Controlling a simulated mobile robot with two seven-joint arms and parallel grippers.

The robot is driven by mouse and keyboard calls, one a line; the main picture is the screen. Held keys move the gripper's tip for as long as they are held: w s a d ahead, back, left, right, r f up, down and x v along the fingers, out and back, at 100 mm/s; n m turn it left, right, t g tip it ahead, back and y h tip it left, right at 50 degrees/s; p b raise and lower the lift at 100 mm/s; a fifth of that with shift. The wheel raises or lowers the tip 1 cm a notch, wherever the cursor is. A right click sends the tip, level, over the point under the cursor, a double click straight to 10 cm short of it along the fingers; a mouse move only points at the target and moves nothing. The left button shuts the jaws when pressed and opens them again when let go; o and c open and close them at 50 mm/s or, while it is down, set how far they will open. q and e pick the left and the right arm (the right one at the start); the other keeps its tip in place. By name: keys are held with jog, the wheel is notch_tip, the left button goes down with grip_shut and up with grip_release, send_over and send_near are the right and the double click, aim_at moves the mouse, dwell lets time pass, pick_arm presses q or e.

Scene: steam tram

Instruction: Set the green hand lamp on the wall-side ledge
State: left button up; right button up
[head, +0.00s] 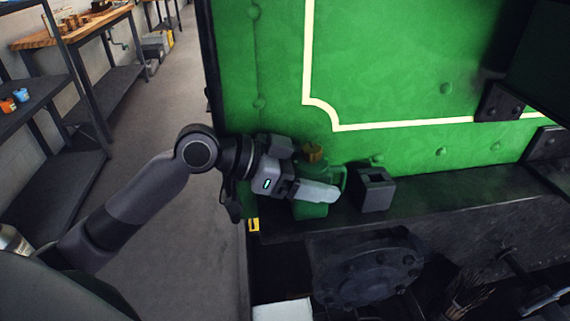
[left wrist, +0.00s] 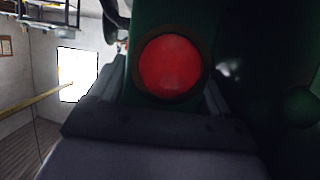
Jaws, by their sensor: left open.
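The green hand lamp (head: 311,210) has a brass-coloured top and a side handle. In the head view it appears upright on the dark ledge (head: 440,205), close to the green wall (head: 400,60). My left gripper (head: 321,188) is open around the lamp's body, with a pale finger across its front; the far finger is hidden. In the left wrist view the lamp's round red lens (left wrist: 170,67) faces the camera between the two fingers. Whether the fingers touch the lamp I cannot tell. My right gripper is not in view.
A dark, open-topped square block (head: 374,193) stands on the ledge just right of the lamp. Below the ledge are a round bolted plate (head: 370,273) and dark fittings. Shelving (head: 50,120) and a wooden bench (head: 70,32) stand left, beyond clear floor (head: 172,120).

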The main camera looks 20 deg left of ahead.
pick_arm(q)
jog(key=b+v, duration=0.1)
jog(key=v, duration=1)
jog(key=shift+s+a+r, duration=0.1)
jog(key=shift+a, duration=0.1)
